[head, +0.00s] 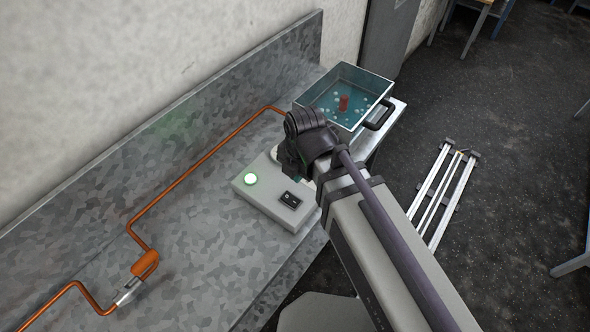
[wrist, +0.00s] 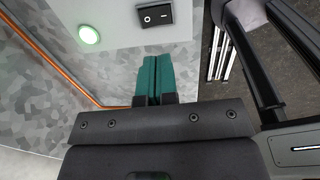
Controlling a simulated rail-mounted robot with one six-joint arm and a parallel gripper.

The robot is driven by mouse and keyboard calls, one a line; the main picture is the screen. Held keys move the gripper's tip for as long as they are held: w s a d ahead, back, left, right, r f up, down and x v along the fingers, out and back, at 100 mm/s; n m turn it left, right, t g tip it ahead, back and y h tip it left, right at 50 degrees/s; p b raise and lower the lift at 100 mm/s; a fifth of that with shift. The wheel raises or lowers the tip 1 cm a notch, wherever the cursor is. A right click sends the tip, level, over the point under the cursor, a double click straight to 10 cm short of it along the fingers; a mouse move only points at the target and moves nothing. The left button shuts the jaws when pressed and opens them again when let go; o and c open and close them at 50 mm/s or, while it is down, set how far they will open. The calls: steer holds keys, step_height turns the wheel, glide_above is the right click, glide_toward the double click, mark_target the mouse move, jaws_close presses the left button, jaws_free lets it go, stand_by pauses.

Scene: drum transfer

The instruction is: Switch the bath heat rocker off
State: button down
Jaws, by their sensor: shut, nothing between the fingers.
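The bath heat rocker (head: 290,200) is a small black switch on a pale control box (head: 262,207) on the metal bench. In the wrist view the rocker (wrist: 155,15) shows a white circle and a white dash, at the top of the picture. A round lamp (head: 250,178) on the box glows green; it also shows in the wrist view (wrist: 89,35). My gripper (wrist: 154,58) has teal fingers, shut together and empty. In the wrist view the fingertips are below the rocker and apart from it. In the head view my arm hides part of the box.
An orange pipe (head: 185,175) with an orange-handled valve (head: 145,264) runs along the bench (head: 195,262). Metal rails (head: 440,190) lie on the floor at right.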

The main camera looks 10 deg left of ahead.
mark_target(288, 195)
step_height(288, 195, up, 3)
steer(key=shift+s+d+f+p, duration=0.1)
steer(key=shift+d+f+p, duration=0.05)
steer(key=shift+p, duration=0.45)
steer(key=shift+w+a+y, duration=0.25)
steer(key=shift+a+y, duration=0.05)
steer(key=shift+a, duration=0.4)
steer(key=f+b, duration=0.4)
steer(key=a+f+b, duration=0.1)
steer(key=f+b, duration=0.8)
steer(key=shift+w+a+f, duration=0.15)
steer(key=shift+w+a, duration=0.1)
steer(key=shift+w, duration=0.15)
steer(key=shift+a+f+b, duration=0.1)
steer(key=shift+f+b, duration=0.25)
steer(key=shift+b, duration=0.2)
steer(key=shift+r, duration=0.1)
